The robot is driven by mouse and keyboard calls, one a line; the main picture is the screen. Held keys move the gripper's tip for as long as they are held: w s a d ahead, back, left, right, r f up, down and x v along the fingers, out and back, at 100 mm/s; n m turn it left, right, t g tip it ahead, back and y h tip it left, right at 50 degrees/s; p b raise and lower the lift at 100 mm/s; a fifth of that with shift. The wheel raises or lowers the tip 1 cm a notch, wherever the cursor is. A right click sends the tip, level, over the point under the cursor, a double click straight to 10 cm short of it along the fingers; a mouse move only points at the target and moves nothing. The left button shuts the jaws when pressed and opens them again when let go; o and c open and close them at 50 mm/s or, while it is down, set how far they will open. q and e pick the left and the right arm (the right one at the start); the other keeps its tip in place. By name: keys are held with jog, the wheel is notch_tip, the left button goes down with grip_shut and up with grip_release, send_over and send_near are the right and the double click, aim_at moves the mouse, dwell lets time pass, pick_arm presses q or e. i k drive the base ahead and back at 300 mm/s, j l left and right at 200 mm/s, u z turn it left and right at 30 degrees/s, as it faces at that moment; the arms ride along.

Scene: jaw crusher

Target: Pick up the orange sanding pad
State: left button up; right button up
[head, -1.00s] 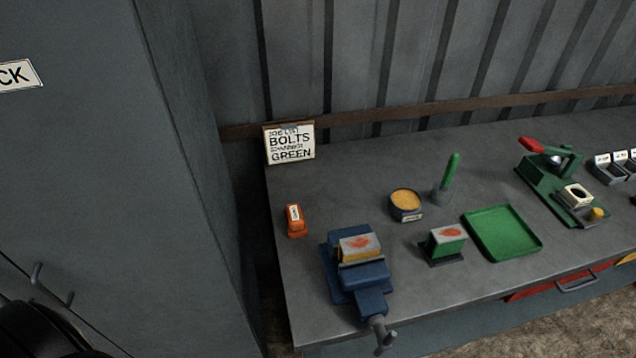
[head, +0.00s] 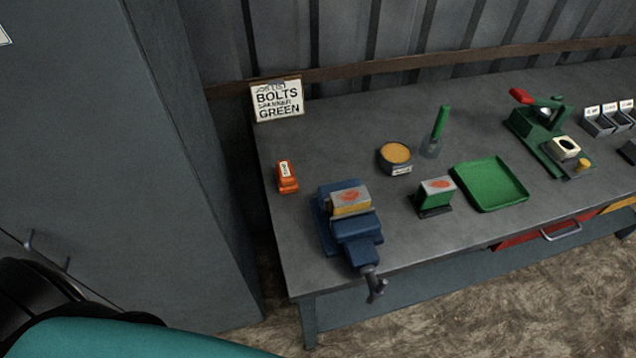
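The orange sanding pad (head: 287,178) is a small orange block with a white label on top. It lies near the left edge of the grey workbench (head: 330,128), behind and left of the blue vise (head: 352,234). Nothing touches it. Neither of my grippers shows in the head view. Part of my own arm, black and teal, shows at the lower left.
The vise holds a block with a reddish patch. A green block (head: 434,196), a round tin (head: 396,158), a green tray (head: 490,184) and a green press (head: 545,130) stand further right. A sign (head: 277,100) leans behind. A grey cabinet (head: 110,150) stands left of the bench.

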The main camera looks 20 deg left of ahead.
aim_at(286, 180)
jog(key=i+l+u, duration=0.15)
jog(key=l+u, duration=0.2)
jog(key=l, duration=0.15)
jog(key=i+l+u, duration=0.1)
jog(key=l+u, duration=0.6)
jog(key=l, duration=0.25)
